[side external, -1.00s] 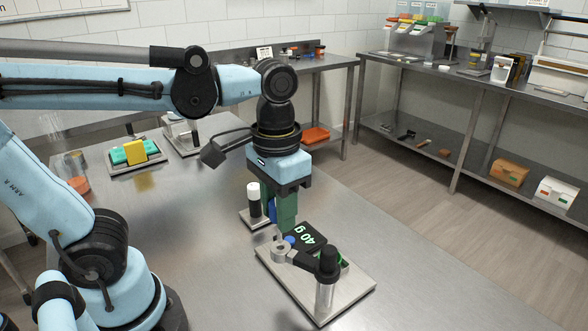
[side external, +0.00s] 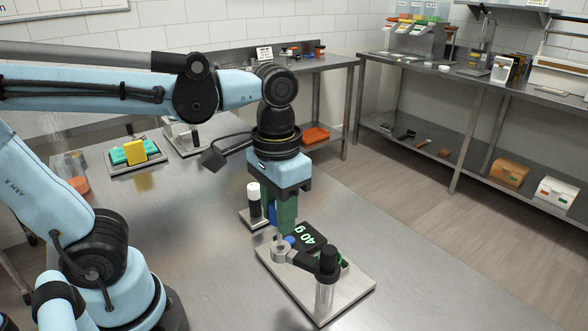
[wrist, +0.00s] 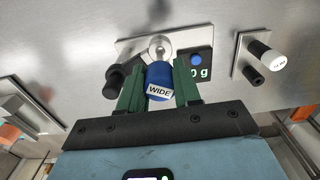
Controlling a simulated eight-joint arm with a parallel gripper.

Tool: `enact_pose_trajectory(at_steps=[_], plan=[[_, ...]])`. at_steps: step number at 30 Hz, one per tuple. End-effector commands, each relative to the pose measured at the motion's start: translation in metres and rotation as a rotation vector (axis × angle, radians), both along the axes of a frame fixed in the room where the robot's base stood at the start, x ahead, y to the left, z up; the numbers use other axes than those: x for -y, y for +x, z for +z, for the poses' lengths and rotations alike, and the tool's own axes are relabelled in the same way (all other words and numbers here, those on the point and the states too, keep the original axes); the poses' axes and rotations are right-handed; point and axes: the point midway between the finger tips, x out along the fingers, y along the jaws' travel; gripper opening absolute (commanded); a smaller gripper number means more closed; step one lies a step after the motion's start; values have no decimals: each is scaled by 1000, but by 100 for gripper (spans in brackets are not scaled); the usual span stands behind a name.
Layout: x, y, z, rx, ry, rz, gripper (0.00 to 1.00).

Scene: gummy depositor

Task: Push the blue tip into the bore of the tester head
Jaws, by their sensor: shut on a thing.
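My gripper (side external: 284,222) has green fingers shut on the blue tip (wrist: 158,80), which carries a white label reading WIDE. In the side view the blue tip (side external: 273,212) shows only partly beside the fingers. The tester head (side external: 281,250) is a grey metal ring on a black arm, carried by a post on a metal base plate. The gripper is just above and behind the ring in the side view. In the wrist view the ring (wrist: 160,48) shows just beyond the tip. I cannot tell whether they touch; the bore is mostly hidden.
A black display (side external: 308,236) reading 40 g, with a blue round part (side external: 289,240), stands close behind the head. A small plate with a black-and-white post (side external: 254,199) is left of the gripper. The steel table is clear in front of the tester.

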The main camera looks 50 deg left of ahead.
Motion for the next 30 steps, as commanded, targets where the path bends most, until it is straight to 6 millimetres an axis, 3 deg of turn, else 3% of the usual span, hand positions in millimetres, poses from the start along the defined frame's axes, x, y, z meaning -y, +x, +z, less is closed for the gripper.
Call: enact_pose_trajectory(at_steps=[30], plan=[[0,0,-23,0,0,0,0]])
